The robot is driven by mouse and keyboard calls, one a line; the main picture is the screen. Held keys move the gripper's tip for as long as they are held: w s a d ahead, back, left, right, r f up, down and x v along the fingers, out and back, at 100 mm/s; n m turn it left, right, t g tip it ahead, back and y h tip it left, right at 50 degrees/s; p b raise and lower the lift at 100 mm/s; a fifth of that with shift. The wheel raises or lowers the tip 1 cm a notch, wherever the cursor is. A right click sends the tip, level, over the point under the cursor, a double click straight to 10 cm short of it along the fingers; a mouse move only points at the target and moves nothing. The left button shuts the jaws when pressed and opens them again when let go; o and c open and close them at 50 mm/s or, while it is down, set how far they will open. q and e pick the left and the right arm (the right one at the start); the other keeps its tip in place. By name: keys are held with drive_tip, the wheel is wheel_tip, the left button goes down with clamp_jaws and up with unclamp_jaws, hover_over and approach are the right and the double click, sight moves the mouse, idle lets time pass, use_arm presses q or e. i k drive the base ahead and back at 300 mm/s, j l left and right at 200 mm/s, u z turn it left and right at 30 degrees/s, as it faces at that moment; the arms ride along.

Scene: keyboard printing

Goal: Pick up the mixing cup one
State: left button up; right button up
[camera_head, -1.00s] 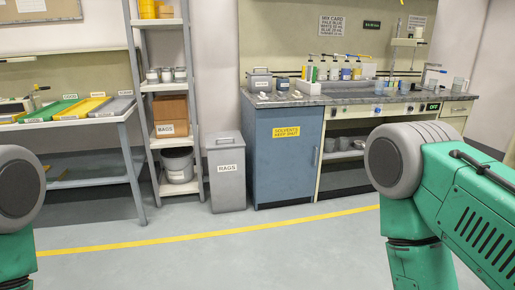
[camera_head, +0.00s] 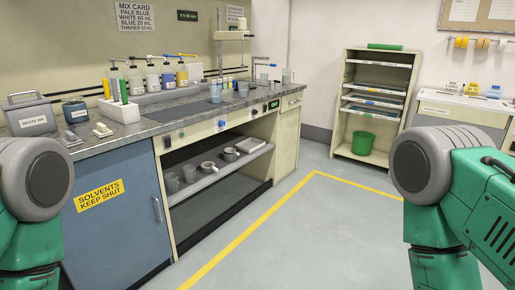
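Clear cups stand on the grey countertop (camera_head: 160,125): one cup (camera_head: 243,89) and a bluish cup (camera_head: 215,94) near the middle, and another cup (camera_head: 287,75) farther along near a tap. Two grey cups, one at the left (camera_head: 172,182) and one beside it (camera_head: 189,173), stand on the shelf under the counter. No label shows which is mixing cup one. Only my green and grey arm links show at both sides. Neither gripper is in view.
A blue cabinet (camera_head: 125,225) marked for solvents stands at the left. Pump bottles (camera_head: 152,80) line the counter's back. A waste ink bin (camera_head: 30,114) is on its left end. Shelves with a green bin (camera_head: 362,143) stand behind. The floor (camera_head: 330,235) ahead is clear.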

sight(243, 87)
drive_tip(key=i+l+z, duration=0.2)
drive_tip(key=i+z, duration=0.2)
drive_tip(key=i, duration=0.3)
drive_tip(key=i+z, duration=0.4)
drive_tip(key=i, duration=0.35)
drive_tip(key=i+u, duration=0.45)
drive_tip(key=i+l+u, duration=0.15)
drive_tip(key=u, duration=0.25)
drive_tip(key=i+l+u, duration=0.3)
drive_tip(key=i+u, duration=0.15)
drive_tip(key=i+l+u, duration=0.25)
drive_tip(key=u, duration=0.15)
drive_tip(key=l, duration=0.1)
